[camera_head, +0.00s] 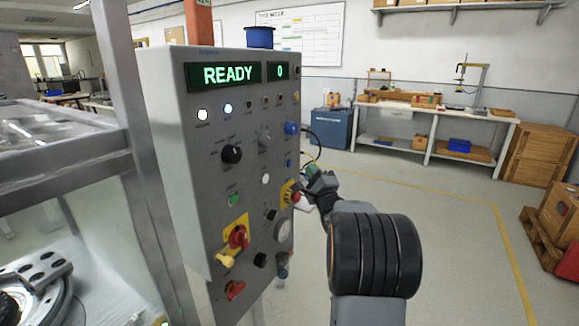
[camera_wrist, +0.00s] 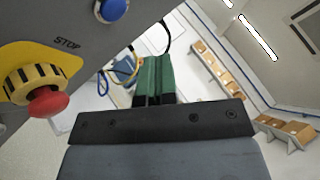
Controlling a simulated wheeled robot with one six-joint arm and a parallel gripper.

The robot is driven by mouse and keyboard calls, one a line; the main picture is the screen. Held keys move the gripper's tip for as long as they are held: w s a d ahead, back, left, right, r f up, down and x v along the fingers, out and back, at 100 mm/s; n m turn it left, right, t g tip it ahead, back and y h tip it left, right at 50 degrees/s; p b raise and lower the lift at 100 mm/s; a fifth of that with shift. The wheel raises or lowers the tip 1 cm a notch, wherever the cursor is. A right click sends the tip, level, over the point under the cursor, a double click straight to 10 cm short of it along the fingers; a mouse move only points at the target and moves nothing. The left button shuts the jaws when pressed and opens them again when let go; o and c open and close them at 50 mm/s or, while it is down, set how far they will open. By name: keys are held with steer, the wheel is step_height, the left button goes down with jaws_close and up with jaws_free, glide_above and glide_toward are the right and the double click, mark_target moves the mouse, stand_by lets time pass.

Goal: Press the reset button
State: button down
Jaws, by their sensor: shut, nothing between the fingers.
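A grey control panel (camera_head: 185,150) stands at the left of centre, its display (camera_head: 224,75) reading READY and 0. A blue round button (camera_head: 291,128) is near the panel's right edge; no reset label is readable. My gripper (camera_head: 313,171), with green fingertips, is shut and empty. It is below and right of the blue button, seemingly apart from it.
The panel also carries a black knob (camera_head: 232,154), a green button (camera_head: 234,199) and a red-and-yellow rotary switch (camera_head: 238,237). A metal post (camera_head: 125,90) stands left of it. A workbench (camera_head: 430,125) and boxes are at the back right, with open floor before them.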

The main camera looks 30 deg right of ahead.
steer(key=shift+s+d, duration=0.25)
steer(key=shift+s, duration=0.35)
stand_by(0.6)
steer(key=s+d+f+n+g+h, duration=0.1)
steer(key=d+f+n+g+h, duration=0.15)
steer(key=f+n+g, duration=0.55)
steer(key=s+a+f+n+g+y+p, duration=0.1)
steer(key=s+a+f+n+g+p, duration=0.1)
steer(key=s+a+f+g, duration=0.3)
steer(key=s+a+r+n+g+y+p, duration=0.2)
steer(key=s+a+n, duration=0.2)
steer(key=a, duration=0.4)
steer(key=s+a+r+n+g+y+p, duration=0.2)
steer(key=s+a+n+p, duration=0.1)
steer(key=s+a+n, duration=0.2)
steer(key=s+a+r+n+g+y+p, duration=0.1)
steer(key=s+a+n, duration=0.4)
steer(key=a, duration=0.8)
steer(key=s+r+y+p, duration=0.1)
steer(key=s+r+p, duration=0.1)
steer(key=s, duration=0.1)
steer(key=shift+s+g, duration=0.15)
steer(key=shift+g, duration=0.25)
